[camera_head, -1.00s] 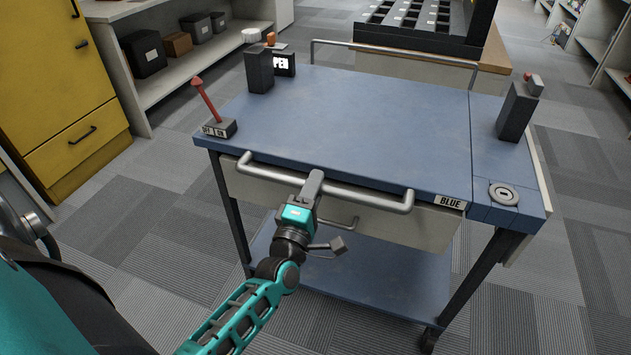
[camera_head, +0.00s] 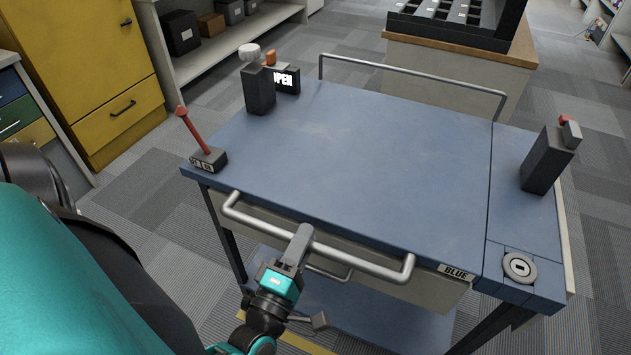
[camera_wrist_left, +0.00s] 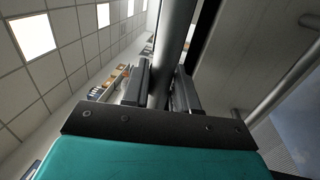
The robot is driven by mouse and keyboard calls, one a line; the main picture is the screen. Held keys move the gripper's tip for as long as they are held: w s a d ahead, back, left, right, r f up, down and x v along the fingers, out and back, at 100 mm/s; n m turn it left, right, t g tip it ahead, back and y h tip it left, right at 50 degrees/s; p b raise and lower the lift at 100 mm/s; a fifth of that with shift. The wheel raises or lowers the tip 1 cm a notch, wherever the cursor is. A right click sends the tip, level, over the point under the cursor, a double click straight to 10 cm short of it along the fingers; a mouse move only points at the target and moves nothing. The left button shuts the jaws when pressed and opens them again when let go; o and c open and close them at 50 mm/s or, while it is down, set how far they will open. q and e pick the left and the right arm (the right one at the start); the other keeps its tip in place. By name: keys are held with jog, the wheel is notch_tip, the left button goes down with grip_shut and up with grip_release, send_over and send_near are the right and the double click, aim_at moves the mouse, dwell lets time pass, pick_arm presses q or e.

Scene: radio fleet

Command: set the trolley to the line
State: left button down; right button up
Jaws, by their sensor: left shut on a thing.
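The blue-topped trolley (camera_head: 380,170) stands in front of me, turned slightly in the head view, with a "BLUE" label (camera_head: 456,271) on its near edge. My left gripper (camera_head: 300,240) is shut on the trolley's near push bar (camera_head: 350,254), left of the bar's middle. In the left wrist view the bar (camera_wrist_left: 175,40) runs between the two fingers (camera_wrist_left: 160,88). A yellow strip on the floor (camera_head: 306,344), perhaps the line, shows at the bottom edge, partly hidden by my arm and the trolley. My right gripper is out of view.
A yellow cabinet (camera_head: 95,60) and shelving stand left; a bench (camera_head: 460,50) stands behind. Carpet (camera_head: 600,200) is open at right.

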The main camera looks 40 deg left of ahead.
pick_arm(q)
jog(key=shift+v, duration=1)
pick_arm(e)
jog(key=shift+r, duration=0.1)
pick_arm(q)
jog(key=shift+d+r, duration=0.1)
jog(key=shift+r, duration=0.05)
jog(key=c, duration=1)
grip_release()
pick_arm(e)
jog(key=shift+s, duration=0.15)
